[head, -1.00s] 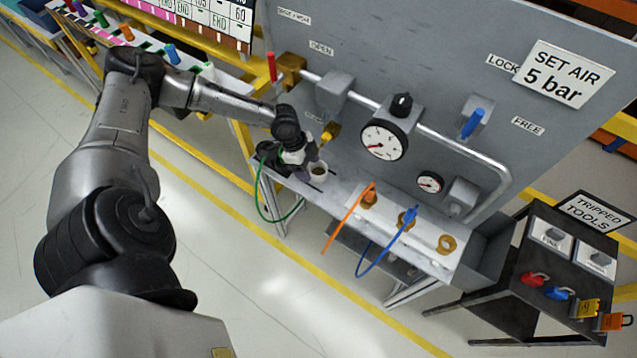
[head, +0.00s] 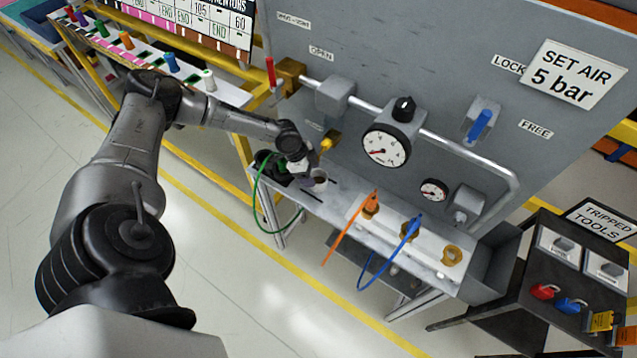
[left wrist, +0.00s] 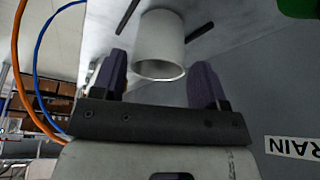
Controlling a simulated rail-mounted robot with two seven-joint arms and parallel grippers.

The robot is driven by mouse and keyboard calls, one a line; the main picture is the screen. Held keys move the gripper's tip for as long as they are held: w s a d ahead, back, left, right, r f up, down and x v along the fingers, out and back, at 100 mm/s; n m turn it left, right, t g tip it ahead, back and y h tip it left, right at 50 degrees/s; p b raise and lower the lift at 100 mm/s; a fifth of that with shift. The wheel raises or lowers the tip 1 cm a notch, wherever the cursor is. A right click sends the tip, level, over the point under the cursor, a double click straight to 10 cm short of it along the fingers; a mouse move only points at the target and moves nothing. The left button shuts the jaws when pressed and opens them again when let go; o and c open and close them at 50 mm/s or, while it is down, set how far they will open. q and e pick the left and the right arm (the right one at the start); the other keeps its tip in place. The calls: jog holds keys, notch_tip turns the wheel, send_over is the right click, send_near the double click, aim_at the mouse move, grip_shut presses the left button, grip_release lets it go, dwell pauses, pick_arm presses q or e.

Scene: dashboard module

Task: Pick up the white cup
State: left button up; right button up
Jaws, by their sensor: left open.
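The white cup (head: 321,184) stands upright near the left end of the grey shelf in the head view, with dark contents in it. In the left wrist view the cup (left wrist: 160,40) appears upside down, its rim end between the two purple fingers. My left gripper (head: 310,181) is at the cup's left side in the head view and partly covers it. In the left wrist view the left gripper (left wrist: 156,62) is open, with a gap visible on each side of the cup. My right gripper is in neither view.
Green, orange (head: 348,228) and blue (head: 387,255) hoses hang along the shelf's front. The upright grey panel (head: 350,40) with gauges (head: 386,145) stands close behind the cup. A yellow-tipped fitting (head: 329,142) is just above the gripper. A dark tool stand (head: 540,290) is at right.

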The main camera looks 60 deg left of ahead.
aim_at(318, 181)
pick_arm(q)
jog(key=x, duration=0.4)
jog(key=shift+w+d, duration=0.2)
jog(key=shift+w, duration=0.1)
jog(key=shift+w+f, duration=0.15)
jog(key=shift+f, duration=0.2)
jog(key=shift+c, duration=0.2)
jog(key=c, duration=0.5)
jog(key=shift+r, duration=0.1)
